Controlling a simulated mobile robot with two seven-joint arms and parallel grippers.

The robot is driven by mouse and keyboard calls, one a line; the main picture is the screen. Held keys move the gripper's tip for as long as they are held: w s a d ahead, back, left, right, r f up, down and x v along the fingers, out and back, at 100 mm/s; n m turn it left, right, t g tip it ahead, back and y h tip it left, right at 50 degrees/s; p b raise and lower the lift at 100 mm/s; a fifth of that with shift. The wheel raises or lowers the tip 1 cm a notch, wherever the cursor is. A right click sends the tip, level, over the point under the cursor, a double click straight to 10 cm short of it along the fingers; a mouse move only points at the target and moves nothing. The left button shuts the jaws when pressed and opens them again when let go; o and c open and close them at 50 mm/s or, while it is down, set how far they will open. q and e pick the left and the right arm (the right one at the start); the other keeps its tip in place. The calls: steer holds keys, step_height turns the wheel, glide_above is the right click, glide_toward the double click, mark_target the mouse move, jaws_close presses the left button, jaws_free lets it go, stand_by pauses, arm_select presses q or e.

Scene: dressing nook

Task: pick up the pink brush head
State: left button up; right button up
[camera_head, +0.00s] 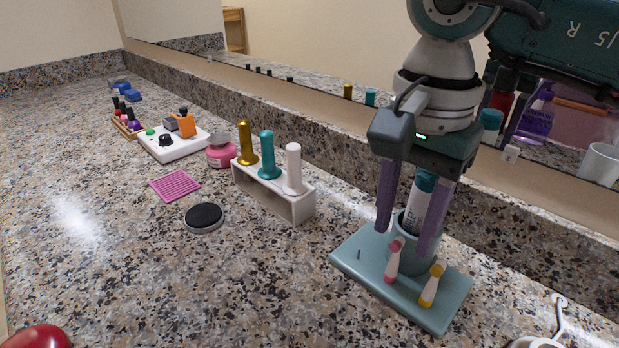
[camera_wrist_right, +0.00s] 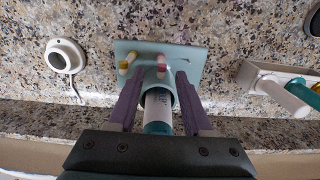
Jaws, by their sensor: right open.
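The pink brush head (camera_head: 394,259) stands upright on a peg of the teal stand (camera_head: 356,250), in front of the stand's cup (camera_head: 407,245). It also shows in the right wrist view (camera_wrist_right: 161,66), beyond the cup. A yellow brush head (camera_head: 432,286) stands to its right. A white tube with a teal end (camera_head: 418,203) is in the cup. My right gripper (camera_head: 406,240) points down with its purple fingers apart, one on each side of the cup and tube in the picture. It is open and holds nothing; I cannot tell whether it touches the cup. My left gripper is not in view.
A white rack (camera_head: 300,208) with gold, teal and white handles stands left of the stand. A round dark-topped disc (camera_head: 204,216) and pink ridged mat (camera_head: 175,186) lie farther left. A white round charger with a cord (camera_wrist_right: 65,56) is near the stand. A mirror wall runs behind.

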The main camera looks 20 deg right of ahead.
mark_target(393, 261)
step_height(393, 261, down, 3)
steer(key=shift+a+r, duration=0.1)
jaws_close()
stand_by(0.4)
